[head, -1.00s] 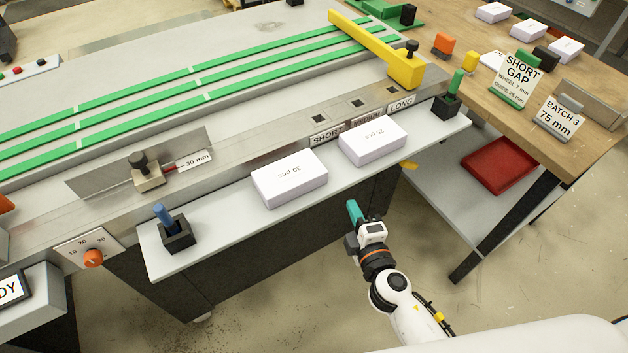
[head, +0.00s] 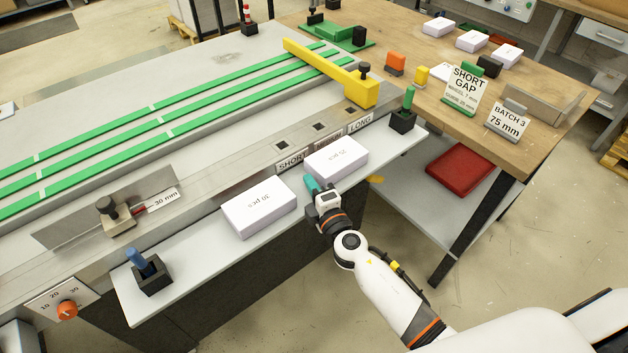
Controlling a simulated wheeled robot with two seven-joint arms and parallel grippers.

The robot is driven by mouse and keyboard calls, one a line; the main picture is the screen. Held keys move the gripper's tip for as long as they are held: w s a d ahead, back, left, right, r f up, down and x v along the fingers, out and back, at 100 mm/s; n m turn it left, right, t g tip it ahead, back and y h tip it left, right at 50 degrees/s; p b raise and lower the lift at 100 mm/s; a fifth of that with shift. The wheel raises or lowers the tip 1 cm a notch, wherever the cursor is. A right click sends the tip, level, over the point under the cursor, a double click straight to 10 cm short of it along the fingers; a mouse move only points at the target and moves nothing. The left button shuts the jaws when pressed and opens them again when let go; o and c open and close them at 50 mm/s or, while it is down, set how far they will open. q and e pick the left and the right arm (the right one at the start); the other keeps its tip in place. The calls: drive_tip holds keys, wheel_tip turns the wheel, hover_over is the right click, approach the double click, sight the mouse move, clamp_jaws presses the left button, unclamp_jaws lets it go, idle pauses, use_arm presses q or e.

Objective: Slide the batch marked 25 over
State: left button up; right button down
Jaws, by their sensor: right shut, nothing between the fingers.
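The batch marked 25 pcs (head: 336,160) is a white block of sheets lying flat on the grey front shelf (head: 205,262), its print upside down to me. A similar batch marked 30 pcs (head: 259,207) lies left of it with a narrow gap between. My right gripper (head: 311,184) has teal fingers, shut and empty, at the front left corner of the 25 batch, close to the gap. I cannot tell whether the fingers touch the batch. My left gripper is not in view.
Labels SHORT (head: 291,160) and LONG (head: 360,122) sit behind the shelf; the label between is mostly hidden. A blue-handled tool in a black holder (head: 152,276) stands at the shelf's left end, a green one (head: 404,116) at its right. A wooden table (head: 420,100) adjoins right.

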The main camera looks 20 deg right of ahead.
sight(364, 159)
drive_tip(key=shift+w+d, duration=0.15)
drive_tip(key=shift+d, duration=0.25)
drive_tip(key=shift+d, duration=0.1)
drive_tip(key=w+d+b, duration=0.1)
drive_tip(key=d, duration=0.4)
drive_tip(key=w+d+b, duration=0.1)
drive_tip(key=w+d, duration=0.1)
drive_tip(key=d, duration=0.2)
drive_tip(key=w+d+b, duration=0.1)
drive_tip(key=w+d, duration=0.1)
drive_tip(key=d, duration=0.3)
drive_tip(key=shift+w+d, duration=0.15)
drive_tip(key=shift+d, duration=0.15)
drive_tip(key=shift+a, duration=0.15)
